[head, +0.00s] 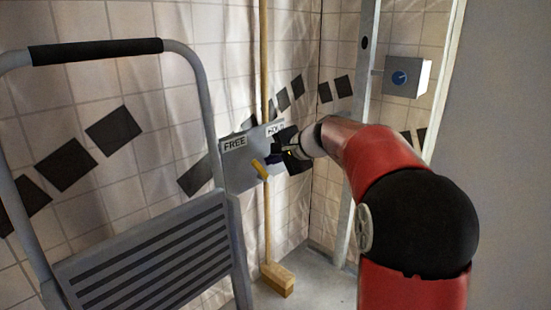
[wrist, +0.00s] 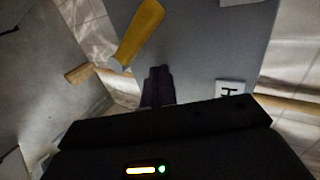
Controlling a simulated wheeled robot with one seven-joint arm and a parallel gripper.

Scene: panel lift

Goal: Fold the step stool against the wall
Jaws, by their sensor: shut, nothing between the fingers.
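The step stool (head: 150,250) stands open at the left of the head view, with a grey tube frame, a black padded top bar (head: 97,50) and a grey tread with dark stripes. A grey panel (head: 240,178) on the wall beside it bears a FREE label (head: 234,144) and a HOLD label (head: 275,129). My gripper (head: 274,158) is shut and empty in front of the panel, just right of the lever. Its dark fingertips (wrist: 158,82) look apart from the lever.
A wooden broom (head: 265,225) stands upright by the panel, its head on the floor. A box with a blue knob (head: 400,77) is at right beside a grey metal upright (head: 357,150). Some grey floor (head: 315,275) is bare below my arm.

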